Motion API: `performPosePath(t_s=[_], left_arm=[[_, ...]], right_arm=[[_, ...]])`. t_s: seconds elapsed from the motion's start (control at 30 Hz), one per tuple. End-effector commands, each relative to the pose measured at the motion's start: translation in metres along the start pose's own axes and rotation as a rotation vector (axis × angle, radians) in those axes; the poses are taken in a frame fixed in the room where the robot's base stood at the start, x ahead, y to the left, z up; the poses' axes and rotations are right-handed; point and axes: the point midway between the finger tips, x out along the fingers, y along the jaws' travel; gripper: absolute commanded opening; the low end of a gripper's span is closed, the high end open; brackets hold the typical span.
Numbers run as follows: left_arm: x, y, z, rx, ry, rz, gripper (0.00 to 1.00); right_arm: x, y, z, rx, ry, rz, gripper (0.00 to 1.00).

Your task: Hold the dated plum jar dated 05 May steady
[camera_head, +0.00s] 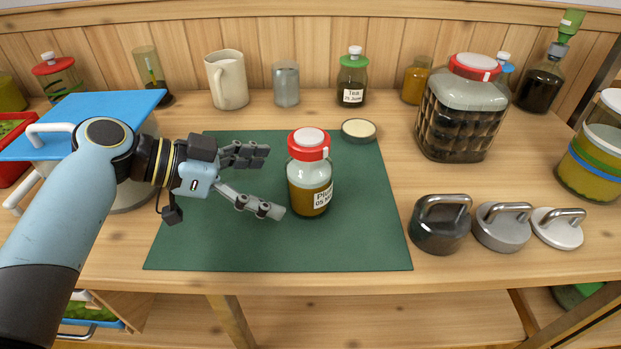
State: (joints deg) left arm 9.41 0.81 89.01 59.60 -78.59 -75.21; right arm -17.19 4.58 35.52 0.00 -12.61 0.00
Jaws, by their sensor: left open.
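The plum jar (303,190) stands upright on the green mat (240,245). It has a red lid with a white top, amber contents and a white label reading "Plum 05 May", partly turned to the right. My left gripper (277,181) is open and lies to the left of the jar, its fingers pointing toward it. The fingers are spread, one farther back and one nearer the front, with nothing between them. The nearer fingertip is close to the jar's lower left side; I cannot tell whether it touches. My right gripper is not in view.
A small round dish (358,130) sits at the mat's back right edge. A large dark-filled jar (462,115) stands to the right. Several handled weights (441,230) line the front right. A pitcher (228,80), a glass (286,84) and a green-lidded jar (352,77) stand behind.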

Motion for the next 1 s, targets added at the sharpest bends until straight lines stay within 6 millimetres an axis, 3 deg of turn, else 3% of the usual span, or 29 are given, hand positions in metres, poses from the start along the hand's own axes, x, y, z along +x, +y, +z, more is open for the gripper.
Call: performPosePath(t_s=[0.2,0.43,0.87,1.0], left_arm=[[0.036,0.001,-0.001,-0.002,0.002,0.002,1.00],[0.062,0.001,0.000,-0.002,0.000,0.002,1.00],[0.070,0.001,0.000,0.000,-0.001,0.001,1.00],[0.070,0.001,0.000,-0.001,-0.001,0.001,0.84]], right_arm=[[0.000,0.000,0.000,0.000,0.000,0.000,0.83],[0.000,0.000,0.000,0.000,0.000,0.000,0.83],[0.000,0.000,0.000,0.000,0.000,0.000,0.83],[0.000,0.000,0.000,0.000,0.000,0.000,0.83]])
